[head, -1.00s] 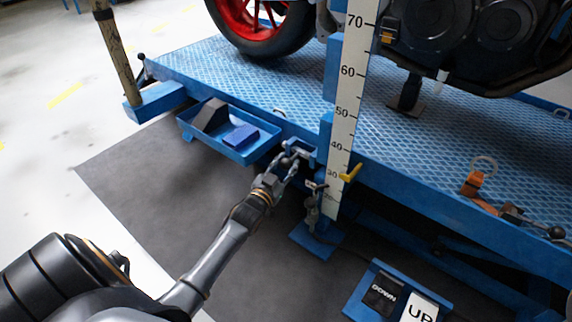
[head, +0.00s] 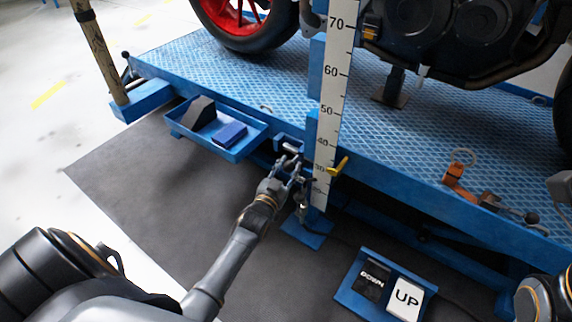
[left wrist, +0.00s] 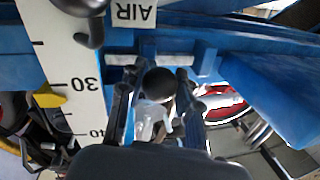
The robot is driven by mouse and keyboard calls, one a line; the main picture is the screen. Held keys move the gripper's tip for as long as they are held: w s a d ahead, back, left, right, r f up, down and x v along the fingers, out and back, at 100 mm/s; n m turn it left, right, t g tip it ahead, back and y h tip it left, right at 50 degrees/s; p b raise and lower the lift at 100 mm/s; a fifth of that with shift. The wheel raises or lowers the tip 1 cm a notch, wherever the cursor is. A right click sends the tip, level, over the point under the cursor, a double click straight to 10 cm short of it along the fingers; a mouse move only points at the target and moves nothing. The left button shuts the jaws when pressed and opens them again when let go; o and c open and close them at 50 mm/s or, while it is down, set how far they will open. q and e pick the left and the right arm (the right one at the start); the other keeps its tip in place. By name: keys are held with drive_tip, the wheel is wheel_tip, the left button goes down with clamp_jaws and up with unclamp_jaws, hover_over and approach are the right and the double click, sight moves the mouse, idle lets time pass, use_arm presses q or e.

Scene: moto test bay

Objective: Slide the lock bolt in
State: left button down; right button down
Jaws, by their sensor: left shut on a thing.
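The lock bolt sits at the blue bracket on the platform's front edge, just left of the height scale; a bit of its pale metal (head: 291,149) shows in the head view. In the left wrist view its round black knob (left wrist: 158,83) is between my two fingers, in front of a pale bar (left wrist: 178,64) across the blue frame. My left gripper (head: 291,169) is shut on the bolt's knob; it also shows in the left wrist view (left wrist: 153,98). How deep the bolt sits is hidden. My right gripper is out of view.
The height scale (head: 332,95) with a yellow pointer (head: 339,166) stands just right of my left gripper. A blue tray (head: 240,149) hangs to its left. A DOWN/UP pedal box (head: 346,297) is on the dark mat. A motorcycle stands on the platform (head: 270,88).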

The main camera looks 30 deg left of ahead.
use_arm(q)
drive_tip(key=c, duration=1.2)
unclamp_jaws()
drive_tip(key=shift+d+f, duration=0.1)
drive_tip(key=shift+d, duration=0.2)
drive_tip(key=shift+o, duration=1.4)
drive_tip(key=shift+s, duration=0.15)
drive_tip(key=s+d, duration=0.1)
drive_tip(key=s, duration=1)
drive_tip(key=shift+s+d, duration=0.2)
drive_tip(key=shift+s, duration=0.15)
